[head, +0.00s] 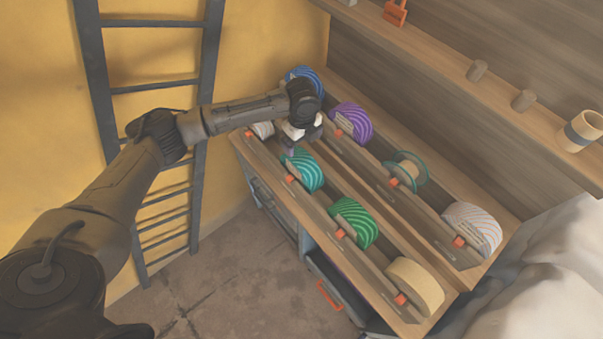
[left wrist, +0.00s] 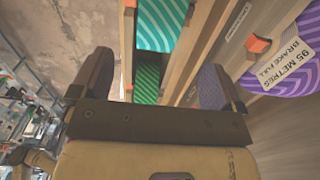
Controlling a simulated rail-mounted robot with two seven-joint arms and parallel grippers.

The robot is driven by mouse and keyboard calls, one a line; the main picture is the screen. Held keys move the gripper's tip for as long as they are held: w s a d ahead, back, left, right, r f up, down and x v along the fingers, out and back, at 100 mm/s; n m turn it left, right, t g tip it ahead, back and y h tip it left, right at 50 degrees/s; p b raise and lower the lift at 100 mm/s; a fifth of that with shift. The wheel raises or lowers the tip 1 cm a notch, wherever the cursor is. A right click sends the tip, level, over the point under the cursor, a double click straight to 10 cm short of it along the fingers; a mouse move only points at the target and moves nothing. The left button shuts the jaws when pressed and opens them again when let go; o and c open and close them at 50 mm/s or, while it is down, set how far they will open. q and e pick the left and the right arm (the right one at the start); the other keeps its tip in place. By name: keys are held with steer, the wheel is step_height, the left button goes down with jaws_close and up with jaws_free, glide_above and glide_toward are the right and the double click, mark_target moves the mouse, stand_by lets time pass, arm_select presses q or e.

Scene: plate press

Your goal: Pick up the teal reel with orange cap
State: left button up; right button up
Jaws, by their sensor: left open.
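A teal striped reel (head: 307,172) with an orange cap (head: 290,179) sits in the front row of the sloped rack. My left gripper (head: 294,143) is open and empty, just above and behind this reel at the far end of the row. In the left wrist view the teal reel (left wrist: 163,20) shows beyond the open fingers (left wrist: 153,68), apart from them. A nearly bare reel with teal flanges (head: 408,170), also with an orange cap, sits in the back row. My right gripper is out of view.
A green reel (head: 355,222) and a cream reel (head: 416,284) share the front row. Purple (head: 353,121), blue (head: 306,75) and white striped (head: 472,228) reels stand behind. A ladder (head: 205,100) is at the left wall; a shelf (head: 450,60) runs above the rack.

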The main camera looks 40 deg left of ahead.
mark_target(302, 164)
arm_select(q)
step_height(302, 164, down, 13)
steer(key=shift+a+f, duration=0.1)
stand_by(0.7)
jaws_close()
stand_by(0.8)
